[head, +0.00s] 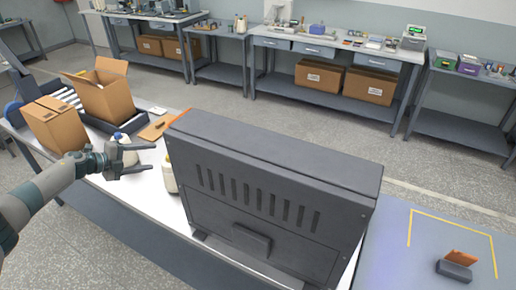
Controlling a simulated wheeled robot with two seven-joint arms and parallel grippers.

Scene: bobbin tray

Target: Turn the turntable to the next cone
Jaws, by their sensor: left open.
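My left gripper (149,157) reaches in from the left over the white table (150,194), its two fingers apart with nothing visible between them. Another cream object (170,178) stands just right of the fingertips, partly hidden by a large dark slotted housing (270,185). I cannot tell whether these two are cones. No turntable can be made out; the housing hides part of the table. My right gripper is not in view.
Two cardboard boxes (56,127) (106,95) stand at the table's left, by a dark tray (92,118). An orange card in a dark holder (454,271) sits on a blue-grey surface (400,250) at right. Benches (335,52) line the back, beyond open floor.

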